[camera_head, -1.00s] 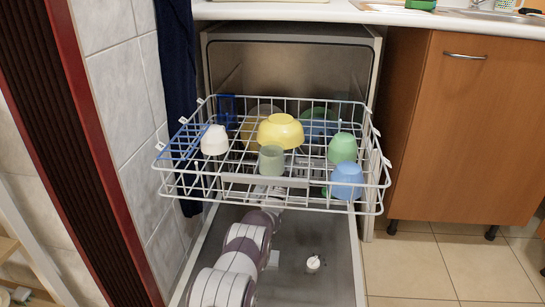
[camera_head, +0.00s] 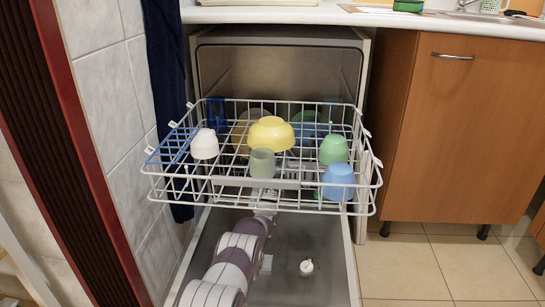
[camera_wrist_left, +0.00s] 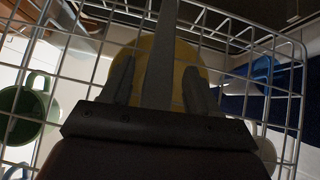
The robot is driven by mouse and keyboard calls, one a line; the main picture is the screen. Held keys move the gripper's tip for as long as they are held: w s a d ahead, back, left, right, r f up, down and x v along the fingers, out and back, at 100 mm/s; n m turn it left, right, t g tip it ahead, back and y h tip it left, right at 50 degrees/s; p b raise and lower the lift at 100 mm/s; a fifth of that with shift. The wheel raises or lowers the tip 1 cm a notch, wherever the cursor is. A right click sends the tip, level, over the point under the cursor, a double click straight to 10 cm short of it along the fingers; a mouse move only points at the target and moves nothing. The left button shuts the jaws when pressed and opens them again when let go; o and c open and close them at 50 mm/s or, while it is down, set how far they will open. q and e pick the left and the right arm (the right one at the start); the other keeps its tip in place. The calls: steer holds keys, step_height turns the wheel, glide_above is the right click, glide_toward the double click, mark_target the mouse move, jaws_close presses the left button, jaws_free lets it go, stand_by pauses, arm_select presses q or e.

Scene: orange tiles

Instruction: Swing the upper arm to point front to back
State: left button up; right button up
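The upper spray arm shows in the left wrist view as a long grey bar (camera_wrist_left: 160,60) running from the top edge down to my gripper. My left gripper (camera_wrist_left: 158,88) is open below the rack, one finger on each side of the bar; gaps show, and contact cannot be told. In the head view my left arm reaches in from below, and its gripper is mostly hidden behind the rack front. The upper rack (camera_head: 262,208) is pulled out, and the spray arm cannot be made out clearly beneath it there. My right gripper is not in view.
The rack holds a yellow bowl (camera_head: 271,133), a white cup (camera_head: 204,144), a grey-green cup (camera_head: 262,163), a green cup (camera_head: 333,149) and a blue cup (camera_head: 338,181). The open dishwasher door (camera_head: 320,240) lies below. A wooden cabinet (camera_head: 460,130) stands at right.

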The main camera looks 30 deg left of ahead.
arm_select(q)
steer(key=p+v, duration=0.6)
steer(key=v, duration=0.6)
steer(key=shift+s+f, duration=0.25)
steer(key=shift+f, duration=0.05)
